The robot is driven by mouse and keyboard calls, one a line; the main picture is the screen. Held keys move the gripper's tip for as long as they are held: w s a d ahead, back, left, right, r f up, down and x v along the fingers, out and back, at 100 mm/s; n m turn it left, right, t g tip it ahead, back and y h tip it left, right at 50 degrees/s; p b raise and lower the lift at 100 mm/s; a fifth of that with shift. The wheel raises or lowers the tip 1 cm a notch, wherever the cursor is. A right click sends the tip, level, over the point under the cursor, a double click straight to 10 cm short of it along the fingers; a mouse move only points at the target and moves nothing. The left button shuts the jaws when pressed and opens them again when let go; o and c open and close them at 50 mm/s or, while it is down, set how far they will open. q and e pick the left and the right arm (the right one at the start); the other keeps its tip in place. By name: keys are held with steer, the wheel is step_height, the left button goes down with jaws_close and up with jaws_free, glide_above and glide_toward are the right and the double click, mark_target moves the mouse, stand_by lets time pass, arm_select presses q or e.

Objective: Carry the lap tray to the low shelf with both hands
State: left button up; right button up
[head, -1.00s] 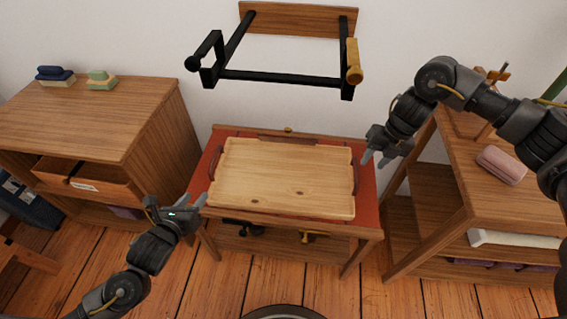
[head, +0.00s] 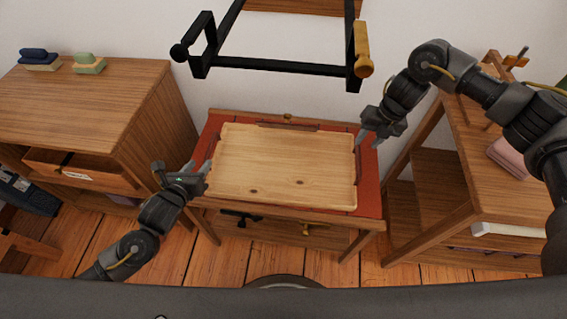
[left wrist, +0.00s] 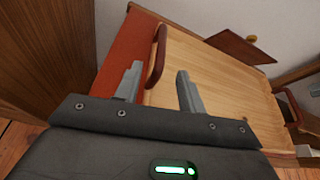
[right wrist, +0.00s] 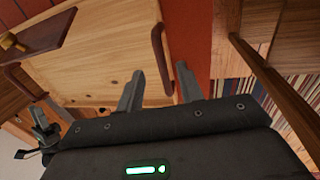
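The lap tray (head: 285,170) is a pale wooden tray with a dark reddish handle at each short end. It lies flat on a small table with a red top (head: 370,190). My left gripper (head: 208,172) is at the tray's left end. In the left wrist view its open fingers (left wrist: 158,88) point at the left handle (left wrist: 157,55), with nothing between them. My right gripper (head: 363,140) is at the tray's right end. In the right wrist view its open fingers (right wrist: 158,82) point toward the right handle (right wrist: 160,55), which is just beyond them.
A black wall frame (head: 280,68) with a yellow end juts out above the table. A wooden cabinet (head: 90,105) stands left, bearing small stacked blocks (head: 88,63). A wooden shelf unit (head: 440,210) stands right, with a pink item (head: 508,155) on top.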

mark_target(208, 151)
arm_select(q)
steer(key=x, duration=0.7)
steer(key=shift+w+d+f, duration=0.1)
steer(key=shift+w+f, duration=0.05)
steer(key=shift+w, duration=0.15)
arm_select(e)
steer(key=f, duration=0.2)
steer(key=a+f, duration=0.1)
steer(key=f, duration=0.4)
steer(key=shift+w+a+f, duration=0.1)
steer(key=shift+a+f, duration=0.1)
steer(key=shift+a, duration=0.05)
arm_select(q)
steer(key=shift+c, duration=0.2)
jaws_close()
arm_select(e)
jaws_close()
steer(key=shift+w+r, duration=0.1)
steer(key=shift+r, duration=0.05)
